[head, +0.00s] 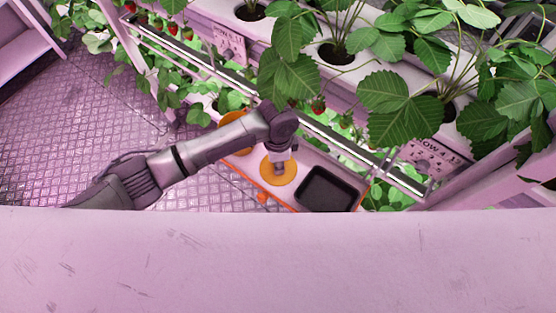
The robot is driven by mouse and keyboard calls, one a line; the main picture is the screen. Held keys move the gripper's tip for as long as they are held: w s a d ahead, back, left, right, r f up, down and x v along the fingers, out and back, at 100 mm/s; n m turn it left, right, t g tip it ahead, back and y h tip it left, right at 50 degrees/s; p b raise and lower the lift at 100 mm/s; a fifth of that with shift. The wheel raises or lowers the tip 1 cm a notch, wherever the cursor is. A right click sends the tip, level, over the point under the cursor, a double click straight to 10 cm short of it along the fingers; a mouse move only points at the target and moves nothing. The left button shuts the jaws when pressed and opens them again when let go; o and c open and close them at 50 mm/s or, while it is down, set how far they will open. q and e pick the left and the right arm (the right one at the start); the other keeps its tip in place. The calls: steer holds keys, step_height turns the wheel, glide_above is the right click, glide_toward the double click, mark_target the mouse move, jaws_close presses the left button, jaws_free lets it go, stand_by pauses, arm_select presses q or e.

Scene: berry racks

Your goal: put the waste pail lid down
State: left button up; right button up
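A round yellow-orange disc, which looks like the waste pail lid (291,178), is below my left gripper on or just above a pale tray with an orange edge. My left gripper (280,167) points down at the middle of the disc and covers part of it. The fingertips are too small to show whether they are shut on a knob. Another round orange thing (236,118), perhaps the waste pail, is partly hidden behind my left arm. My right gripper is not in view.
A black rectangular tray (328,189) is right of the disc. Strawberry plants (400,100) in white racks (330,88) hang over the back, with a rail (350,152) close behind the gripper. Patterned floor (75,125) is clear at left. A pale broad surface (280,262) fills the front.

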arm_select(q)
steer(key=o, duration=0.3)
steer(key=shift+r, duration=0.1)
steer(key=r, duration=1.2)
steer(key=shift+w, duration=0.25)
steer(key=shift+s, duration=0.1)
